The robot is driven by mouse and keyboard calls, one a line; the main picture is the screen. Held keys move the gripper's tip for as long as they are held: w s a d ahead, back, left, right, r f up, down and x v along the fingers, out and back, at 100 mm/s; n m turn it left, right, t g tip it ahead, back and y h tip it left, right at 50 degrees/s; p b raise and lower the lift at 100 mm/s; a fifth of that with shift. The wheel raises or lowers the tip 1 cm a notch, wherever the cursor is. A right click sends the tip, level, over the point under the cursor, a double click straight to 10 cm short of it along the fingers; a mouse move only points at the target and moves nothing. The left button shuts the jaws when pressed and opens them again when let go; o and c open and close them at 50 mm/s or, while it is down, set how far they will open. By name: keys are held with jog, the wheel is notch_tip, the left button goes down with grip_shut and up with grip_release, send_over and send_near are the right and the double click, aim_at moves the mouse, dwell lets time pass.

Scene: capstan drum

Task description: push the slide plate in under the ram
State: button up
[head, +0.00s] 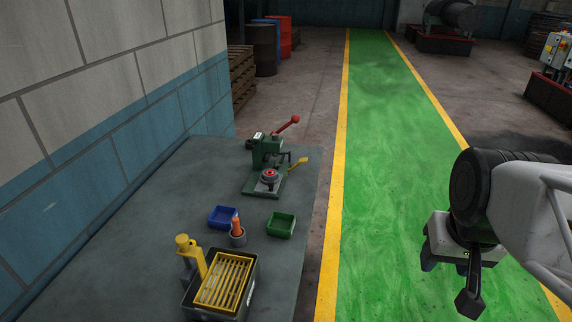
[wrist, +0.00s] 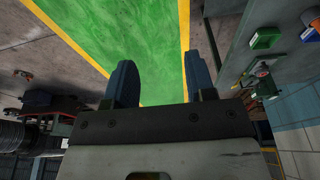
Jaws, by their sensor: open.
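The green hand press (head: 267,150) stands at the far part of the grey bench, its red-knobbed lever (head: 288,125) slanting up to the right. A round grey piece with a red top (head: 269,175) sits low at the front of the press, apparently on the slide plate, clear of the ram above and behind it. The plate's own edges are too small to make out. A yellow handle (head: 299,162) sticks out to the press's right. My gripper (head: 458,267) is open and empty, far right of the bench above the green walkway; its blue fingers show apart in the wrist view (wrist: 163,80).
On the bench nearer me are a blue tray (head: 222,217), a green tray (head: 281,225), a grey cup holding an orange piece (head: 237,236), and a black bin with a yellow rack (head: 222,284) beside a yellow post (head: 190,255). A block wall (head: 110,120) borders the bench on the left.

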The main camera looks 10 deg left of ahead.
jog(key=w+a+r, duration=0.1)
jog(key=w+a, duration=0.2)
jog(key=w, duration=0.4)
jog(key=w+a+r, duration=0.1)
jog(key=w+a, duration=0.2)
jog(key=w, duration=0.4)
jog(key=n+g, duration=0.3)
send_over(271, 181)
jog(key=f, duration=1.5)
jog(key=shift+d+f, duration=0.1)
jog(key=shift+d, duration=0.1)
jog(key=shift+a+f, duration=0.15)
jog(key=shift+a, duration=0.05)
jog(key=shift+f, duration=0.15)
jog(key=shift+f, duration=3.8)
